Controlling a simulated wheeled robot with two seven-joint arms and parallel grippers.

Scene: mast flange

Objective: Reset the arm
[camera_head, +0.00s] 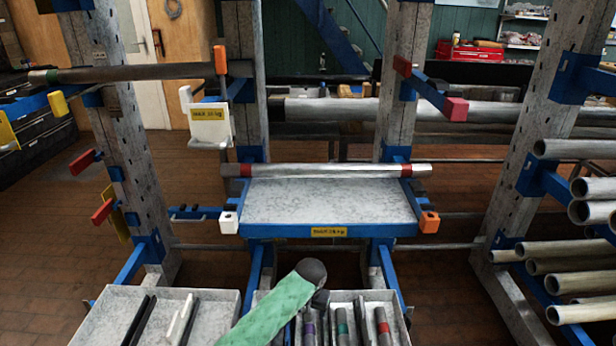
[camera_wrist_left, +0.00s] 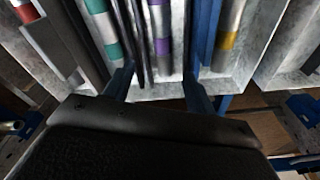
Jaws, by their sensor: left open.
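My left gripper (camera_wrist_left: 157,85) is open, with its two fingers apart in the left wrist view. It is over a grey tray (camera_wrist_left: 170,92) of short banded bars. A purple-banded bar (camera_wrist_left: 162,45) and a dark strip show between and beyond the fingers; I see no grip on either. A green-banded bar (camera_wrist_left: 105,25) lies left of them and a yellow-banded bar (camera_wrist_left: 230,40) right. In the head view my green-sleeved arm reaches over the same tray (camera_head: 400,318), hiding its left part; the fingers cannot be made out there. My right gripper is not in view.
A second grey tray (camera_head: 215,312) stands to the left. Behind, a blue-edged shelf (camera_head: 330,203) sits below a red-banded pipe (camera_head: 325,170) on the rack. A long pipe (camera_head: 140,73) rests on upper left arms. Several pipes (camera_head: 575,210) project from the right rack.

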